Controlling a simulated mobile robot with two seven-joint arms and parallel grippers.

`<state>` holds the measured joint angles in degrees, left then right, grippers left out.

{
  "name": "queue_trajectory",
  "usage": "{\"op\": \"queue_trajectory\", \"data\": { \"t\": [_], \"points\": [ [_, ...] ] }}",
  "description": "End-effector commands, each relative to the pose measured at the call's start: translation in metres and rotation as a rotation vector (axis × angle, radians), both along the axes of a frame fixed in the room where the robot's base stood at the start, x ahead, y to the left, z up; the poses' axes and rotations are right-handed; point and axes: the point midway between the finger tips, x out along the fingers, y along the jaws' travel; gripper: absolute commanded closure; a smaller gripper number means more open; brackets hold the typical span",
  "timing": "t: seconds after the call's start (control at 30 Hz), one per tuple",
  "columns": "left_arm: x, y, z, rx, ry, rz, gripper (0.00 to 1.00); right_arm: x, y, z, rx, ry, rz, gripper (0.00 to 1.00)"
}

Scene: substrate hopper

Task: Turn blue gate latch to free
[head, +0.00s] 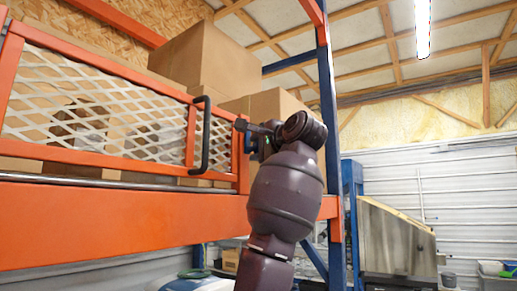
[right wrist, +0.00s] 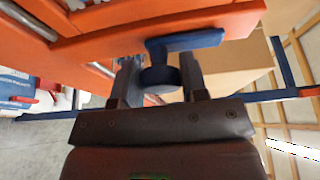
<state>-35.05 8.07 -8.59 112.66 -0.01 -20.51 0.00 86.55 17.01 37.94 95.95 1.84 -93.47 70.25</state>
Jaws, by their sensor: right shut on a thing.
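The blue gate latch (right wrist: 190,41) shows in the right wrist view, a blue bar on the orange frame with a round dark blue knob (right wrist: 160,77) at one end. My right gripper (right wrist: 160,70) has its two fingers on either side of the knob and is shut on it. In the head view my right gripper (head: 258,131) is at the right end of the orange mesh gate (head: 100,100), and the wrist hides most of the latch. A dark gate handle (head: 205,135) stands just left of it. My left gripper is not in view.
Cardboard boxes (head: 208,55) stand behind the gate. A blue rack post (head: 328,90) rises just right of my wrist. The orange beam (head: 110,225) runs below the gate. A steel hopper (head: 395,240) stands at the lower right.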

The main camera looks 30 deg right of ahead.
Motion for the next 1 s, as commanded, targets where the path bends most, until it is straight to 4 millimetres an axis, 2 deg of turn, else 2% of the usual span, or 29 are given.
{"op": "queue_trajectory", "data": {
  "t": [0.13,0.17,0.3,0.67,0.77,1.0],
  "points": [
    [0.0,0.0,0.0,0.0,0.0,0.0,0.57,0.0,0.0,0.0,0.001,0.0,0.0,0.83],
    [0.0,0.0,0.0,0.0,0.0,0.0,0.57,0.0,0.0,0.0,0.001,0.0,0.0,0.57],
    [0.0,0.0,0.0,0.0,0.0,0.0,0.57,0.0,0.0,0.0,0.0,-0.001,0.0,0.35],
    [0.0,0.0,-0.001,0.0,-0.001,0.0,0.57,-0.004,0.0,0.0,-0.001,-0.002,-0.001,0.35],
    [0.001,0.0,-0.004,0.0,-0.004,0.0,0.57,-0.014,0.0,0.0,-0.001,-0.004,-0.001,0.35],
    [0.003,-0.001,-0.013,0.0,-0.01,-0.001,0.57,-0.057,-0.001,-0.001,-0.001,-0.006,-0.002,0.35]
  ]
}}
